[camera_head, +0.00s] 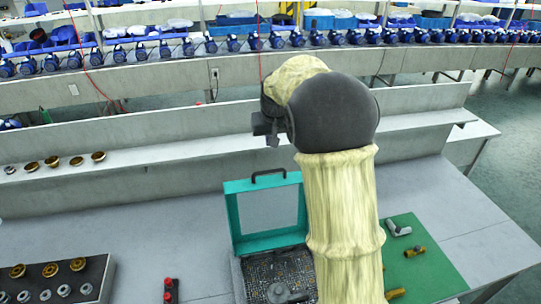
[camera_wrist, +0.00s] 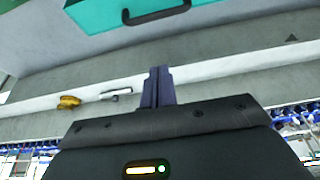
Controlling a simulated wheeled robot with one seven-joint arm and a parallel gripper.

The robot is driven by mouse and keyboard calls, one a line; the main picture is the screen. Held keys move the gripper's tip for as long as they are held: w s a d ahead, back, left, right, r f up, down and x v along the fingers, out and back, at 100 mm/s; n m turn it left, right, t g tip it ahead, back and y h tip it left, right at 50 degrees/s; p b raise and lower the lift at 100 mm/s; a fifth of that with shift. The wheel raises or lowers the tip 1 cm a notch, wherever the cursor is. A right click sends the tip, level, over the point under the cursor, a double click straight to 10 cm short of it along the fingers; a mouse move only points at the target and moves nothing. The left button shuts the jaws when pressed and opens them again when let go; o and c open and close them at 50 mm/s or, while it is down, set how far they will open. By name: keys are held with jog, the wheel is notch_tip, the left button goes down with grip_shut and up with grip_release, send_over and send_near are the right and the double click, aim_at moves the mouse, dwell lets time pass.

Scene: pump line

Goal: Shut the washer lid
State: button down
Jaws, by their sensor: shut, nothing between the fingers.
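The washer is a teal box (camera_head: 240,282) on the table, with a dark mesh inside and a grey part (camera_head: 279,292) in it. Its lid (camera_head: 233,213) stands open and upright at the back, a teal frame around a grey panel. A dark handle (camera_head: 268,174) is on the lid's top edge. My gripper (camera_head: 264,124) is above and behind the lid, apart from it, partly hidden by my arm in the head view. In the wrist view my gripper (camera_wrist: 158,75) has its fingers together and empty. The teal lid (camera_wrist: 100,12) with its handle (camera_wrist: 157,16) shows at the top there.
My arm hides the washer's right side. A green mat (camera_head: 432,268) with small fittings (camera_head: 414,251) lies at right. A black tray (camera_head: 50,280) of brass and steel parts stands at left, near a red-topped item (camera_head: 170,290). A raised shelf (camera_head: 200,145) runs behind the washer.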

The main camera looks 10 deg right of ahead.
jog(key=shift+w+r, duration=0.1)
jog(key=shift+w, duration=0.1)
jog(key=p, duration=0.5)
send_over(270, 177)
notch_tip(270, 177, down, 9)
jog(key=shift+w+d+f, duration=0.1)
dwell(0.4)
jog(key=shift+f, duration=0.1)
dwell(0.4)
